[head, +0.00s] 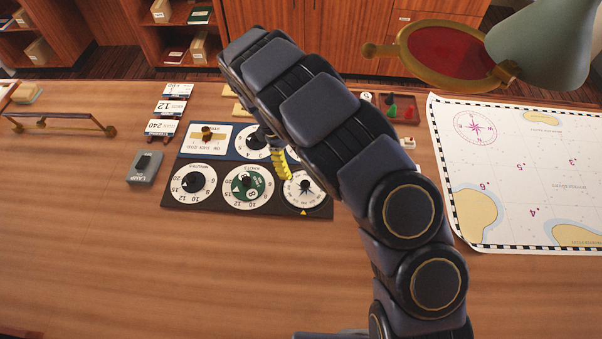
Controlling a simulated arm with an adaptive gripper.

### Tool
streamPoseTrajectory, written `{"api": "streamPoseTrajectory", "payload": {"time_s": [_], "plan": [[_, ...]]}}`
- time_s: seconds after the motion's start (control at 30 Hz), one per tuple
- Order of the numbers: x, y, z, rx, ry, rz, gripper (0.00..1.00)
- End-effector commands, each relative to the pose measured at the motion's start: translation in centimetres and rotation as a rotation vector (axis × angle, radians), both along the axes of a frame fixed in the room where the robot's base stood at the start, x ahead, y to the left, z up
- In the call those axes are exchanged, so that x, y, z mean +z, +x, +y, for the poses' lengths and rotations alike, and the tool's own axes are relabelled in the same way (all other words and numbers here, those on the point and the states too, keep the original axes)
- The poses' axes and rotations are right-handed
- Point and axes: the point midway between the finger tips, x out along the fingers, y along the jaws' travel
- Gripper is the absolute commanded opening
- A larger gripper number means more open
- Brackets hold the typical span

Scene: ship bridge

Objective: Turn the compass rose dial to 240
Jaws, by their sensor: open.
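The compass rose dial (303,192) is a white disc with a dark star-shaped rose, at the lower right corner of the dial panel. A small yellow triangle marks the panel just below it. Its fine markings are too small to read. My gripper (281,163) shows only as a yellow ribbed finger beside my arm, at the upper left edge of the compass dial. The rest of the gripper is hidden behind my arm. It is open, with nothing visible in it. I cannot tell whether it touches the panel. A card reading 240 (161,127) stands left of the panel.
Other dials, including a green-centred one (249,184) and a minutes dial (193,183), lie left of the compass dial. A grey lamp switch box (145,167) is further left. The front desk is clear.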

Motion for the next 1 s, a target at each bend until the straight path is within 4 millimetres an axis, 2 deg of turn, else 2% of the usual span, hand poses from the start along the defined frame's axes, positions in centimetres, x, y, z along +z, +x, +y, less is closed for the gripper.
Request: {"api": "streamPoseTrajectory", "payload": {"time_s": [0.1,0.3,0.87,1.0], "plan": [[2.1,0.3,0.9,0.001,0.003,-0.001,0.54],[4.0,0.5,1.5,-0.001,0.000,0.003,0.54],[4.3,0.6,1.7,-0.001,0.000,0.002,0.54],[5.4,0.7,1.1,-0.045,0.004,-0.019,0.54]]}}
